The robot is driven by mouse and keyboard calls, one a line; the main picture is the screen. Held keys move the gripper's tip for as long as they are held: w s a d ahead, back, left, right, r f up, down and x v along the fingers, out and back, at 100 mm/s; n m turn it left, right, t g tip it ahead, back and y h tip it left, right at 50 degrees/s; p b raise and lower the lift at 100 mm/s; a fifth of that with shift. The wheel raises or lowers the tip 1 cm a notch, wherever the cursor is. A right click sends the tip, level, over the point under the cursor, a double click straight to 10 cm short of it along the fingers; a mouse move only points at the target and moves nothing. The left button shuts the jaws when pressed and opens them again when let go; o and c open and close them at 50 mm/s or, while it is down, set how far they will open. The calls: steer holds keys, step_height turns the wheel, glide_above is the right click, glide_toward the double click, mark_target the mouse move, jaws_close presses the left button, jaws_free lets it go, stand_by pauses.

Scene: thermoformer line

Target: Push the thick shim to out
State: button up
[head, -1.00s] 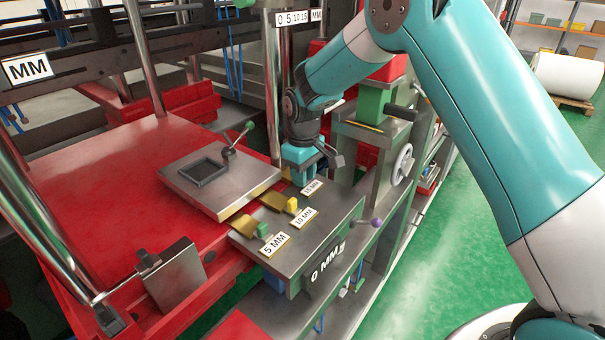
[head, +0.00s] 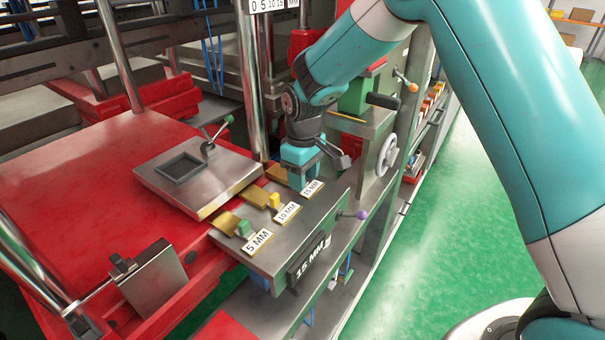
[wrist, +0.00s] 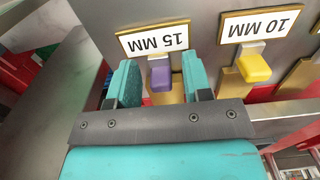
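The thick shim's purple tab (wrist: 161,76) stands in front of the 15 MM label (wrist: 153,40) in the wrist view. My gripper (wrist: 163,82) is open, with one teal finger on each side of this tab and a visible gap to both. In the head view my gripper (head: 303,172) is low over the far end of the shim plate (head: 262,258) and hides the purple tab. The display (head: 310,262) on the plate's front reads 15 MM.
The 10 MM shim's yellow tab (head: 274,200) and the 5 MM shim's green tab (head: 243,229) stand in the same row. A purple-knobbed lever (head: 362,214) sticks out in front. A metal block with a square frame (head: 180,168) lies behind on the red table (head: 60,190).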

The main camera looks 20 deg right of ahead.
steer(key=shift+w+r, duration=0.1)
steer(key=shift+r, duration=0.35)
step_height(320, 180, up, 17)
steer(key=b, duration=0.3)
steer(key=shift+f, duration=0.2)
steer(key=shift+s, duration=0.2)
steer(key=s+a+f+y, duration=0.1)
steer(key=s+f+y, duration=0.1)
steer(key=s, duration=1.2)
steer(key=s+a+f+y, duration=0.1)
steer(key=s+f+y, duration=0.1)
steer(key=s, duration=1.3)
steer(key=shift+s+a+f+m, duration=0.15)
steer(key=shift+s+f+m, duration=0.05)
steer(key=shift+f+m, duration=0.15)
